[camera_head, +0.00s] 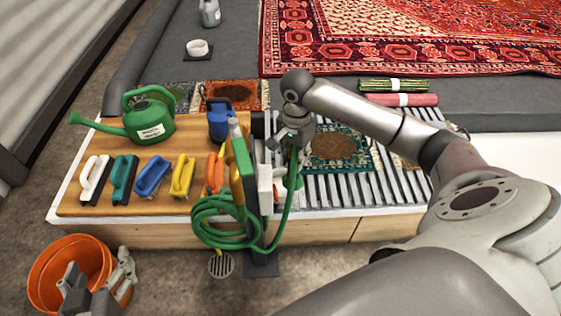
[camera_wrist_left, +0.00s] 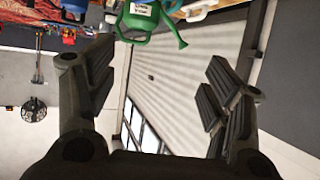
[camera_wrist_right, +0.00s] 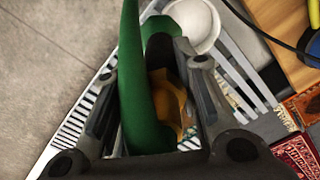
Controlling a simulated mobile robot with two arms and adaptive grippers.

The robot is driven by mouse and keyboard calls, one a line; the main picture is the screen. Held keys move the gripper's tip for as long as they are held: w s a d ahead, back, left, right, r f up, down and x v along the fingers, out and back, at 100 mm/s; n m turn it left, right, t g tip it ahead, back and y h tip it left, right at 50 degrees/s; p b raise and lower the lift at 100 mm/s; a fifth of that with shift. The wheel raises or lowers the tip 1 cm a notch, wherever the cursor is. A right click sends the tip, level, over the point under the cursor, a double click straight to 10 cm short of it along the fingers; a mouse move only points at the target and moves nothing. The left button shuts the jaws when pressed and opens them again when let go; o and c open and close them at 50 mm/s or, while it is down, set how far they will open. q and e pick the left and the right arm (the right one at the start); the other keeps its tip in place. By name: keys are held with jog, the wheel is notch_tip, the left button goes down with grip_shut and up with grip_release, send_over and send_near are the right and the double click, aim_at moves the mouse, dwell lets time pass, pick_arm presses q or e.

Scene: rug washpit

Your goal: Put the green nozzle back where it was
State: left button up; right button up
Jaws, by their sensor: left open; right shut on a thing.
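My right gripper (camera_head: 290,142) is above the slatted part of the bench, just right of the hose stand (camera_head: 243,160). It is shut on the green nozzle, which the fingers mostly hide in the head view. A green hose (camera_head: 291,185) hangs from it to the coil (camera_head: 222,228) on the stand. In the right wrist view the long green shape (camera_wrist_right: 146,100) passes between the fingers; where nozzle meets hose cannot be told. A yellow nozzle (camera_head: 236,185) hangs on the stand. My left gripper (camera_head: 97,285) is open and empty, in front of the orange bucket.
The bench bears a green watering can (camera_head: 150,120), several brushes (camera_head: 153,176), a blue bottle (camera_head: 219,122) and a small green rug (camera_head: 338,148) on the slats. The orange bucket (camera_head: 62,258) stands on the floor at front left. A red rug (camera_head: 400,45) lies behind.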

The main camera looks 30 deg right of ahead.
pick_arm(q)
notch_tip(320, 180, up, 16)
jog(key=w+d+t+h+b, duration=0.1)
jog(key=d+t+h+b, duration=0.1)
jog(key=t, duration=0.7)
jog(key=shift+d+f+m+h+b, duration=0.15)
jog(key=shift+d+m+h+b, duration=0.15)
jog(key=shift+h+b, duration=0.35)
pick_arm(e)
jog(key=w+f, duration=0.5)
jog(key=f, duration=0.4)
jog(key=shift+w+a, duration=0.2)
jog(key=shift+a, duration=0.15)
pick_arm(q)
jog(key=shift+t, duration=0.3)
pick_arm(e)
jog(key=shift+f, duration=0.15)
jog(key=o, duration=1)
pick_arm(q)
jog(key=shift+s+r, duration=0.15)
jog(key=shift+r, duration=0.1)
pick_arm(e)
jog(key=shift+o, duration=0.2)
